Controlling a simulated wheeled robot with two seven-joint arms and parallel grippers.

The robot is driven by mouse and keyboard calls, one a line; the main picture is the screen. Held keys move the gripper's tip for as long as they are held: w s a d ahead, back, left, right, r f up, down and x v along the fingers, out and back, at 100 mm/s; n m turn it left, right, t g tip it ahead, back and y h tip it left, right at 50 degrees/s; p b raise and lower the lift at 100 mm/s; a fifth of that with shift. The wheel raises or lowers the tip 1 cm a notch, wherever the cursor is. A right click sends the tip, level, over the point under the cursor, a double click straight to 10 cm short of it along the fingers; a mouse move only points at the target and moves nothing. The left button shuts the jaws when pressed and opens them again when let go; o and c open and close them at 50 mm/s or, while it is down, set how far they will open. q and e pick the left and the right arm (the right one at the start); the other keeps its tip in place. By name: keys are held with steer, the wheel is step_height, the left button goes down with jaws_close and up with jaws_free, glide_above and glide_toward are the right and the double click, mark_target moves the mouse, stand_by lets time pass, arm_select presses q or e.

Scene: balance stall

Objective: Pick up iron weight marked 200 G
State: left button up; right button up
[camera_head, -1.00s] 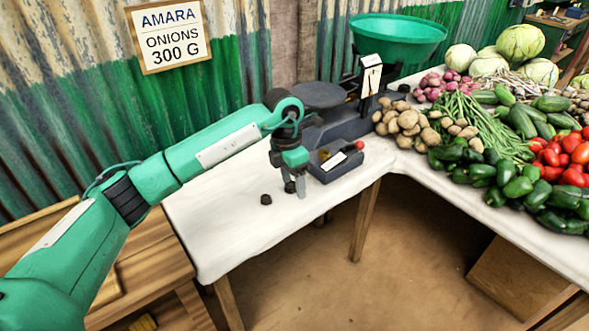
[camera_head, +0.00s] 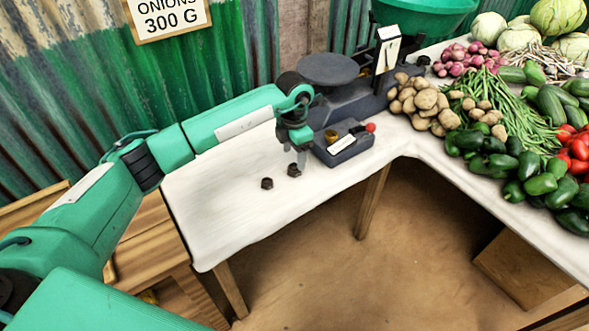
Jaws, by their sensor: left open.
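Two small dark weights stand on the white tabletop: one (camera_head: 267,183) at the left, and one (camera_head: 294,170) just right of it and a little farther back. Their markings are too small to read, so I cannot tell which is the 200 G one. My left gripper (camera_head: 302,159) points down, open and empty, right beside and slightly behind the right-hand weight. Whether it touches that weight I cannot tell. My right gripper is out of view.
A dark balance scale with a round plate (camera_head: 328,69) and a green pan (camera_head: 425,14) stands behind the gripper. A small dark tray (camera_head: 342,149) with a brass piece and a red knob sits close at its right. Potatoes (camera_head: 418,98) and vegetables lie farther right. The table's left part is clear.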

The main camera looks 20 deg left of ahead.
mark_target(294, 167)
arm_select(q)
step_height(294, 167, down, 4)
steer(key=shift+w+f, duration=0.15)
steer(key=shift+f, duration=0.4)
steer(key=c, duration=1.2)
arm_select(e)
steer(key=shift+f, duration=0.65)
arm_select(q)
steer(key=shift+r, duration=0.1)
